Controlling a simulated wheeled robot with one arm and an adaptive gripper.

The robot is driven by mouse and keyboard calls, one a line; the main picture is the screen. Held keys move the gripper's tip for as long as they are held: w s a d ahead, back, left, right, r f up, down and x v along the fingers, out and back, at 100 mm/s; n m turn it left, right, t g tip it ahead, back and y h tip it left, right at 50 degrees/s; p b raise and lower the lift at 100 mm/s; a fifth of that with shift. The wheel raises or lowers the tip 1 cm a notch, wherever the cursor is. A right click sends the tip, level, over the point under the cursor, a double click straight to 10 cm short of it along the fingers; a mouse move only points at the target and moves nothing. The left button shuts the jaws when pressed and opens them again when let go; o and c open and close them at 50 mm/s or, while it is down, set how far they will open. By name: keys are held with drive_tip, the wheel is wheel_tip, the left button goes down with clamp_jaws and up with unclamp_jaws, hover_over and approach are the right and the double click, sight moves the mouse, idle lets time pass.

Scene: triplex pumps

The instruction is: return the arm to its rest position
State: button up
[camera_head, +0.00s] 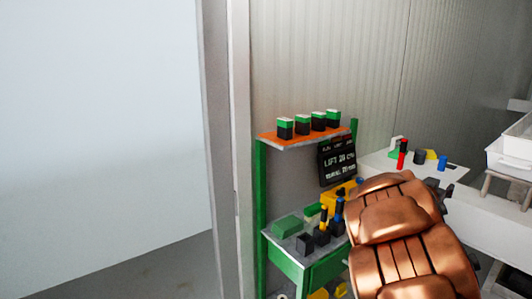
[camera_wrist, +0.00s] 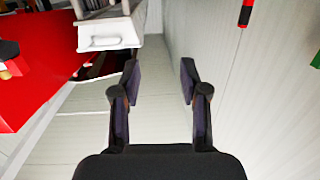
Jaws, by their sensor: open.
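My gripper (camera_wrist: 160,82) shows in the wrist view with its two dark fingers wide apart and nothing between them. Beyond the fingers is a pale ribbed surface. In the head view my copper-coloured arm (camera_head: 400,235) fills the lower right, in front of the green shelf unit and the white bench. My fingers cannot be clearly made out there.
A green shelf unit (camera_head: 262,205) holds several green-and-black blocks on top and tools below. A dark sign (camera_head: 337,160) hangs on it. A red surface (camera_wrist: 45,60) lies left in the wrist view.

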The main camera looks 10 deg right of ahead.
drive_tip(key=s+a+f+n+g+y+p, duration=0.1)
drive_tip(key=s+a+f+n+y, duration=0.2)
drive_tip(key=a, duration=0.7)
drive_tip(key=s+a+f+n+y, duration=0.2)
drive_tip(key=s+a+f+y, duration=0.3)
drive_tip(key=a, duration=0.6)
drive_tip(key=s+a+f+n+g+y+p, duration=0.15)
drive_tip(key=a+y, duration=0.35)
drive_tip(key=a, duration=0.5)
drive_tip(key=s+a+f+n+g+y, duration=0.1)
drive_tip(key=s+a+g, duration=0.3)
drive_tip(key=s, duration=1.1)
drive_tip(key=s+a+f+n+g, duration=0.1)
drive_tip(key=s+a+n+g, duration=0.3)
drive_tip(key=s, duration=1.1)
drive_tip(key=shift+a+f+y+p, duration=0.4)
drive_tip(key=shift+a+p, duration=0.05)
drive_tip(key=shift+a, duration=0.65)
drive_tip(key=shift+w+d, duration=0.1)
